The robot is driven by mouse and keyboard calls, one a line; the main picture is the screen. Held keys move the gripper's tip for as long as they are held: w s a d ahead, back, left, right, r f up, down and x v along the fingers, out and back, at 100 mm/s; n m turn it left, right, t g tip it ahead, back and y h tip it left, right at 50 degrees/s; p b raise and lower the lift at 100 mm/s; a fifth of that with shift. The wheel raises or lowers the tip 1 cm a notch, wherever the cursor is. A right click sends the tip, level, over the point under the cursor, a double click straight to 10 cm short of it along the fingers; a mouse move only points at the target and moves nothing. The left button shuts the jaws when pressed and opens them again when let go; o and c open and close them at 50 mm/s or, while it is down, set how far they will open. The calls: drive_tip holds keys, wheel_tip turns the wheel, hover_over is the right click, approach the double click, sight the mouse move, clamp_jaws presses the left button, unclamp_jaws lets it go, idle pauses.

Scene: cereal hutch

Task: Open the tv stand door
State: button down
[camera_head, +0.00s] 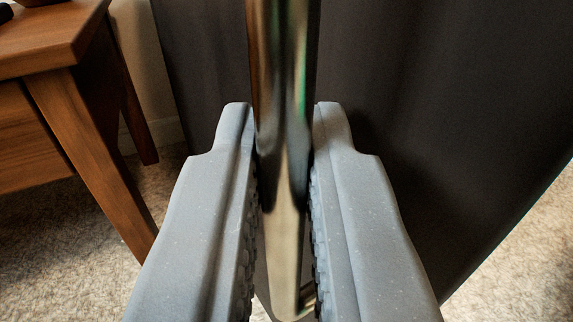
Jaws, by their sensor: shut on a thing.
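The door (430,110) is a dark, nearly black panel filling the middle and right of the view. A shiny metal bar handle (284,60) runs upright in front of it, its lower end bending back near the bottom of the picture. My gripper (281,135) has its two grey fingers on either side of the handle, shut on it. The fingers hide parts of the door's lower area. The rest of the tv stand is out of view, and I cannot tell how far the door stands from it.
A brown wooden table (60,110) with splayed legs stands at the left, close to the door's left edge. Beige carpet (535,265) shows at the lower right and also under the table. A pale wall is behind at the left.

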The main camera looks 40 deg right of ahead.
drive_tip(key=shift+w+a+r+m, duration=0.15)
drive_tip(key=shift+w+a+m, duration=0.15)
drive_tip(key=shift+w+a, duration=0.15)
drive_tip(key=shift+w+g+h, duration=0.1)
drive_tip(key=shift+g+h, duration=0.2)
drive_tip(key=shift+h, duration=0.1)
drive_tip(key=c, duration=1.9)
unclamp_jaws()
drive_tip(key=shift+s+a, duration=0.2)
drive_tip(key=shift+s, duration=0.05)
